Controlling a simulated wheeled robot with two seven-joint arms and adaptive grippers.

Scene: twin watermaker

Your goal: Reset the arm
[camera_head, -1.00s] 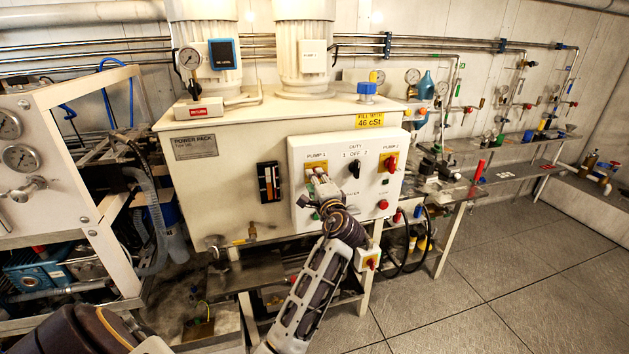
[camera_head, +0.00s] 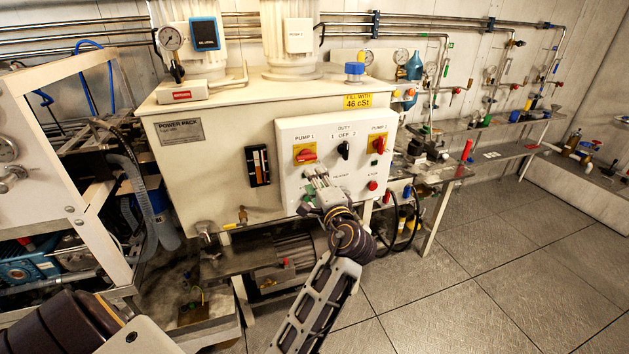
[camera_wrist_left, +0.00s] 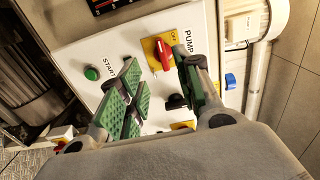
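My left gripper (camera_head: 318,182) is in front of the lower middle of the white control panel (camera_head: 290,190), below the pump 1 switch (camera_head: 305,153). That switch has a red handle on a yellow plate and is clear of the fingers. In the left wrist view, the green-padded fingers (camera_wrist_left: 160,92) are spread apart with nothing held between them. The red-handled switch (camera_wrist_left: 163,52) shows beyond them, and a green start button (camera_wrist_left: 91,73) lies to the left. The black duty knob (camera_head: 344,149) and pump 2 switch (camera_head: 378,144) are uncovered. My right gripper is not in view.
The panel is on the front of the cream power pack tank (camera_head: 205,165). A metal frame with gauges (camera_head: 40,200) stands at the left. Benches with valves and a red cylinder (camera_head: 467,150) run along the right. The floor (camera_head: 480,260) at lower right is clear.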

